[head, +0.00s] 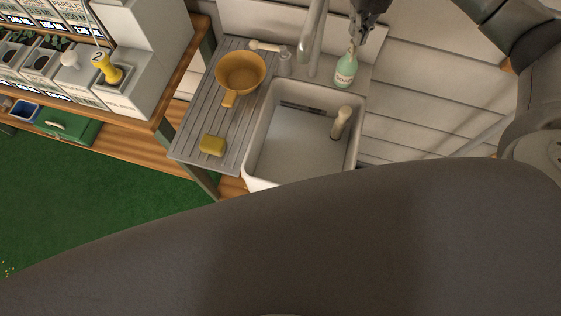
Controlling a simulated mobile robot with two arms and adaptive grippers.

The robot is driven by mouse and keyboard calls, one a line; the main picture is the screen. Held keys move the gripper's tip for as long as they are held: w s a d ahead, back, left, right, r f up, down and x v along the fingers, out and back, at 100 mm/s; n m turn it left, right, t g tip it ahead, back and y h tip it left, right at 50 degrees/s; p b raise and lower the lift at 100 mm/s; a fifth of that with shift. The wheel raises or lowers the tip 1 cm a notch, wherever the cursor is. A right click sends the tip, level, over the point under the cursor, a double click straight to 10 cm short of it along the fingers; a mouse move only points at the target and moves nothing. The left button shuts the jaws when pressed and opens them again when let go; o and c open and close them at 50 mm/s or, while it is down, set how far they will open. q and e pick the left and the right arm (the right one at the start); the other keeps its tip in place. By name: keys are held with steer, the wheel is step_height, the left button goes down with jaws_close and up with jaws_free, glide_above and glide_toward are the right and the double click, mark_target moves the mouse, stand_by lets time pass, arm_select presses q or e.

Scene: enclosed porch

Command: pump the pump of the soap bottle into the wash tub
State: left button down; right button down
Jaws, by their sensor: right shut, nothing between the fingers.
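The soap bottle (345,74) is pale green with a light label. It stands upright at the back right corner of the wash tub (283,155), a white basin set beside a grey slatted board. My right gripper (358,38) is shut and empty, pointing down directly over the bottle's top. The pump head is mostly hidden by the fingers, and I cannot tell whether they touch it. My left gripper is not in view.
A metal faucet (313,36) rises left of the bottle. A beige-handled tool (341,120) leans inside the tub. The slatted board (190,128) holds an orange dipper (240,72) and a yellow sponge (212,145). My own dark arm link covers the lower picture.

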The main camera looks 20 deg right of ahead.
steer(key=shift+f+b, duration=0.8)
steer(key=shift+f, duration=0.35)
steer(key=shift+r+p, duration=1.05)
steer(key=shift+r, duration=0.6)
steer(key=shift+r, duration=0.1)
step_height(320, 180, up, 6)
steer(key=p, duration=0.3)
steer(key=shift+p, duration=0.35)
